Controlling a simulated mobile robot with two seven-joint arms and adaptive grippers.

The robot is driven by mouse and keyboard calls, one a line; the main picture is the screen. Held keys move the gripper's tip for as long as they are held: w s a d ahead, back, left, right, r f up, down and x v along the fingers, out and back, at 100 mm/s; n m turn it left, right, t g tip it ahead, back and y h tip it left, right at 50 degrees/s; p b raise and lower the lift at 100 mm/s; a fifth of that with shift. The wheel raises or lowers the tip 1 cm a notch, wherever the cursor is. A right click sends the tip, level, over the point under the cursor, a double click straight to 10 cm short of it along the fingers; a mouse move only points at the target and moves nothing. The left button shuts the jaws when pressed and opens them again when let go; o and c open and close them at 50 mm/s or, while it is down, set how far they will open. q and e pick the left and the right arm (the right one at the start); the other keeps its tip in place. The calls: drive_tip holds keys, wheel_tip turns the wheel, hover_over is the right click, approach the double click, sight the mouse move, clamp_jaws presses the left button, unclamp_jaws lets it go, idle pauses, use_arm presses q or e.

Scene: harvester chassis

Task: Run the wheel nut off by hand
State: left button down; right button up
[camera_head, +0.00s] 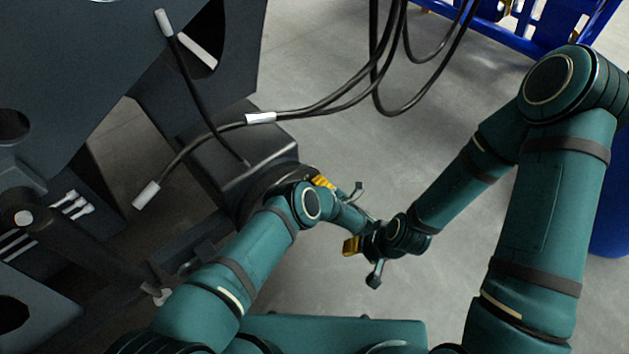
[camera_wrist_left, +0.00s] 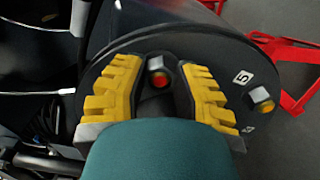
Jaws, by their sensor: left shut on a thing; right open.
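In the left wrist view, a wheel nut with a red-orange centre (camera_wrist_left: 158,79) sits on a dark round hub face (camera_wrist_left: 222,62). The yellow fingers of my left gripper (camera_wrist_left: 158,92) stand on either side of it, shut on it. A second nut (camera_wrist_left: 261,98) sits on the hub beside a "5" label. In the head view, my left gripper (camera_head: 323,182) is at the dark hub (camera_head: 262,186), mostly hidden behind my own arm, and the nut is not visible there. My right gripper (camera_head: 351,245) is open, below and right of the left one, apart from the hub.
The dark chassis (camera_head: 90,55) fills the left side. Cables with white ends (camera_head: 260,118) hang across the upper middle, above the hub. A blue frame (camera_head: 520,35) stands at the back right. Red stands (camera_wrist_left: 292,75) show beyond the hub. Grey floor (camera_head: 430,110) between is clear.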

use_arm(q)
drive_tip(key=shift+s+f, duration=0.2)
drive_tip(key=c, duration=0.7)
unclamp_jaws()
drive_tip(key=shift+c, duration=0.2)
drive_tip(key=shift+r, duration=0.15)
drive_tip(key=shift+w, duration=0.1)
drive_tip(key=shift+c, duration=0.4)
drive_tip(key=shift+d, duration=0.1)
drive_tip(key=shift+v, duration=1.05)
